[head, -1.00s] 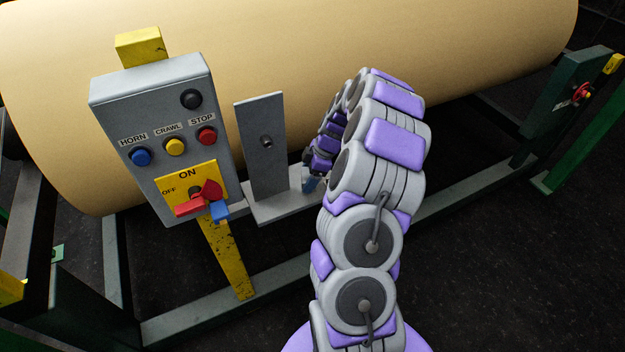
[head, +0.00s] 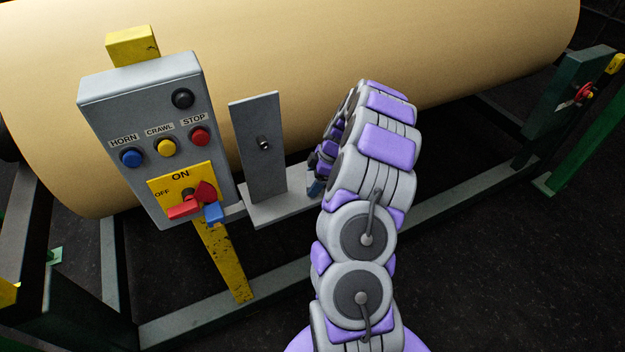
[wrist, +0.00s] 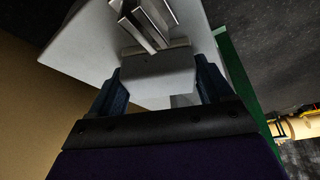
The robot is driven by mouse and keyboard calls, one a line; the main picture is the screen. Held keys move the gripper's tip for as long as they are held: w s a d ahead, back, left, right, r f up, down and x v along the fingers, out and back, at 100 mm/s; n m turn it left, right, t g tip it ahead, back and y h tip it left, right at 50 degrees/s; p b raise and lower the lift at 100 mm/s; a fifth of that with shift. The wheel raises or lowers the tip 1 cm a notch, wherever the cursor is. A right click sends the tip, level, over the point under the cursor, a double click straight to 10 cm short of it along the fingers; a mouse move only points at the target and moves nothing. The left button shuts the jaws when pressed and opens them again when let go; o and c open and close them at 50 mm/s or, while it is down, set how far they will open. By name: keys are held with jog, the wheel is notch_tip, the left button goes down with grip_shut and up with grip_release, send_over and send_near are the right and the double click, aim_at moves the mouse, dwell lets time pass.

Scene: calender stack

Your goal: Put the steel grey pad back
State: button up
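The steel grey pad (wrist: 158,76) shows in the wrist view as a grey block with bright metal bars beyond its far end. It sits between the two dark blue fingers of my gripper (wrist: 160,80), which touch its sides. A pale grey plate lies behind it. In the head view my gripper (head: 315,186) is by the right end of a grey shelf (head: 270,211), partly behind my arm. The pad is hidden there. An upright grey plate (head: 260,170) with a short metal peg (head: 263,142) stands on the shelf.
Left of the plate is a grey control box (head: 140,95) with buttons, a red switch handle (head: 185,208) and a blue piece (head: 214,213) beside it. A big tan roll (head: 300,60) is behind. Green frame rails (head: 460,195) run low.

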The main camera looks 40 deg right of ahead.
jog(key=o, duration=0.4)
jog(key=shift+d+f, duration=0.1)
jog(key=shift+d, duration=0.3)
jog(key=shift+c, duration=0.2)
jog(key=shift+a+r, duration=0.3)
jog(key=shift+a, duration=0.25)
jog(key=shift+r, duration=0.35)
jog(key=d+p+v, duration=0.1)
jog(key=p+v, duration=0.1)
jog(key=v, duration=0.8)
jog(key=s+a+r+m+g, duration=0.1)
jog(key=s+a+r, duration=0.25)
jog(key=a, duration=0.55)
jog(key=s+a+r+m+g, duration=0.15)
jog(key=a+r, duration=0.35)
jog(key=a, duration=0.5)
jog(key=s+a+r+m, duration=0.1)
jog(key=s+a+r, duration=0.3)
jog(key=a, duration=0.5)
jog(key=s+a+m+g+h, duration=0.1)
jog(key=s+a+m, duration=0.2)
jog(key=s, duration=0.8)
jog(key=s+a+m+g+h, duration=0.1)
jog(key=s+a+m+h, duration=0.1)
jog(key=s, duration=0.9)
jog(key=shift+a+r+m+h, duration=0.35)
jog(key=shift+a+m, duration=0.5)
jog(key=shift+m, duration=0.3)
